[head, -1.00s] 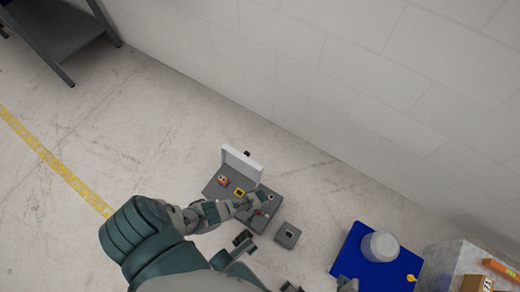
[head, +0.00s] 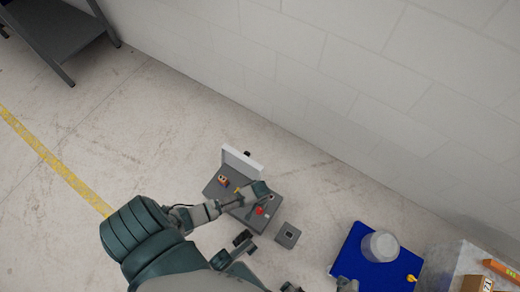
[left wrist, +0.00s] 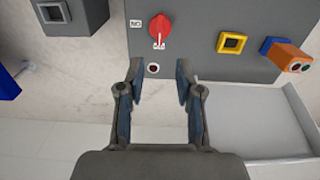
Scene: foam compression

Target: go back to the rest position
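My left gripper (head: 262,188) is over the far right part of a grey control panel (head: 212,190). In the left wrist view it (left wrist: 158,70) is open, with nothing between its fingers. A red rotary knob (head: 260,211) on the panel is clear of the fingers; it also shows in the left wrist view (left wrist: 160,30). A yellow-framed square button (left wrist: 232,43) and an orange box with two buttons (left wrist: 288,57) are beside it.
A small grey box (head: 288,235) stands right of the panel. A blue mat (head: 350,255) carries a grey cylinder (head: 380,246). A cardboard box (head: 476,287) sits at lower right.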

